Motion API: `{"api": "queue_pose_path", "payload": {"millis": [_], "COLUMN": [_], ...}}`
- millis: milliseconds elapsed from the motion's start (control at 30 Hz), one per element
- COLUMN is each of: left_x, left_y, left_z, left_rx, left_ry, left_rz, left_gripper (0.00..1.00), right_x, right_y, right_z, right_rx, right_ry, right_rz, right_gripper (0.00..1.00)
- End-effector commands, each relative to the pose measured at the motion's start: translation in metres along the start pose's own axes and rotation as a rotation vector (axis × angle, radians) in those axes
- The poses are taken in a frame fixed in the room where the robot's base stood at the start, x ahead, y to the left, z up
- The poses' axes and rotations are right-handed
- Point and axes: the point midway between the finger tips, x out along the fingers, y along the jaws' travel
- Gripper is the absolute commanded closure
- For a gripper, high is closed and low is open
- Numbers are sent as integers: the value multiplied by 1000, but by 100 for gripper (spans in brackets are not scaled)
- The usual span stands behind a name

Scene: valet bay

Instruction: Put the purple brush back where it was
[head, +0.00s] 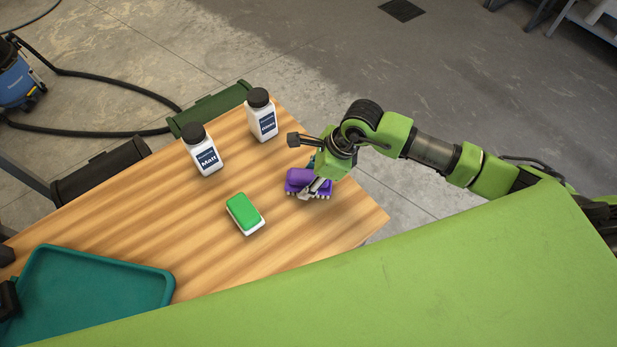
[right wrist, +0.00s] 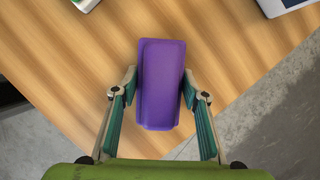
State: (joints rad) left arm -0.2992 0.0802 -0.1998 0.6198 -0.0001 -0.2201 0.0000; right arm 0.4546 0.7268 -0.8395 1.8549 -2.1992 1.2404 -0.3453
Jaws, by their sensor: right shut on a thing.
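The purple brush (head: 300,180) is at the right part of the wooden table, bristles downward. My right gripper (head: 318,188) is shut on it. In the right wrist view the brush (right wrist: 161,84) lies between the two fingers of the right gripper (right wrist: 160,98), with wood below it. I cannot tell whether its bristles touch the table. My left gripper does not show clearly; only a dark piece is at the left edge of the head view.
A green and white sponge (head: 244,212) lies left of the brush. Two white bottles, one labelled Matt (head: 203,152) and another (head: 262,117), stand behind. A teal tray (head: 160,285) is at the front left. The wooden table (head: 130,215) has bare room in the middle.

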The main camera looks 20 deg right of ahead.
Motion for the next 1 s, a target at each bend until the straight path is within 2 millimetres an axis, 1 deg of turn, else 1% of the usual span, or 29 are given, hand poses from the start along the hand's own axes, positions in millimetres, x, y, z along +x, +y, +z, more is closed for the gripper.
{"api": "queue_pose_path", "payload": {"millis": [33, 67, 100, 400, 467, 533, 667, 900, 1000], "left_x": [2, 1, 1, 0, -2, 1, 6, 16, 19], "left_y": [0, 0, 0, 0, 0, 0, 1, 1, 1], "left_z": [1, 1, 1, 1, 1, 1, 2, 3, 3], "left_rx": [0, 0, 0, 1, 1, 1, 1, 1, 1], "left_ry": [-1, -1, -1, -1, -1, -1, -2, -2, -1], "left_rz": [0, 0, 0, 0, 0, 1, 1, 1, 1], "left_gripper": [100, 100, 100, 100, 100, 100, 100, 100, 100], "right_x": [1, 1, 1, 0, -2, -6, -26, -79, -96], "right_y": [0, 0, 0, 0, 0, -1, -2, -2, -1], "right_z": [-1, 0, 0, 0, 1, 0, 0, -1, 0], "right_rx": [0, 0, 0, 0, 0, 0, -3, -2, -2], "right_ry": [0, 0, 0, 0, 0, -1, -2, 0, 0], "right_rz": [0, 0, 0, 0, 0, -2, -5, -6, -3], "right_gripper": [54, 46, 43, 43, 43, 43, 43, 43, 43]}}
